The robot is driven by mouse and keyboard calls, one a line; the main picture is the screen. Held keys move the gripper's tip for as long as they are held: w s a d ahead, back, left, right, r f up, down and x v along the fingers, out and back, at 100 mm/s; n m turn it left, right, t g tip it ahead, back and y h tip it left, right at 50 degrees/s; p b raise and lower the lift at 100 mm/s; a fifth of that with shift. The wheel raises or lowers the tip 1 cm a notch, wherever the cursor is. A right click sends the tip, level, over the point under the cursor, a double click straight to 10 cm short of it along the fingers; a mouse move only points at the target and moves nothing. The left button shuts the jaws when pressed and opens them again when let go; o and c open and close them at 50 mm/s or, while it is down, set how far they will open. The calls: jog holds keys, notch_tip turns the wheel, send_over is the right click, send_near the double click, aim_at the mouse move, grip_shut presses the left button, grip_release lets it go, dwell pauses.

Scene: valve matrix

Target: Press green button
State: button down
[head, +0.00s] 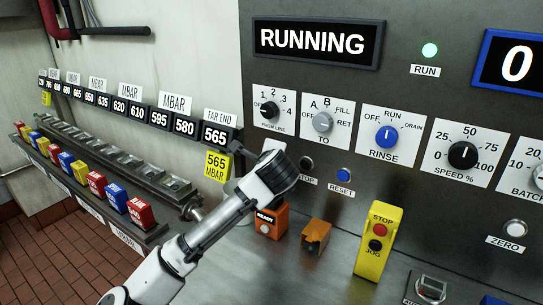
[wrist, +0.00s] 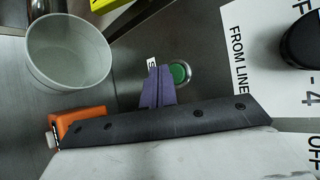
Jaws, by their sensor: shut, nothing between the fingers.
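The green button (wrist: 180,73), round with a metal ring, shows in the wrist view on the grey panel. In the head view my arm hides it. My gripper (wrist: 160,70) has purple fingers, closed together and empty. The fingertips lie just left of the button in the wrist view, over part of its ring. I cannot tell whether they touch it or the panel. A small white label, mostly covered, sits beside the fingertips. In the head view the fingers are hidden behind my wrist.
STOP button (head: 306,163) and blue RESET button (head: 344,174) sit right of my wrist. Orange box (head: 270,222) and yellow STOP/JOG box (head: 378,243) stand below. A pale cup (wrist: 68,50) is close.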

jog(key=shift+a, duration=0.1)
jog(key=s+a, duration=0.1)
jog(key=s, duration=0.1)
jog(key=s+a, duration=0.1)
jog(key=s, duration=0.1)
jog(key=shift+a+b, duration=0.4)
dwell(1.3)
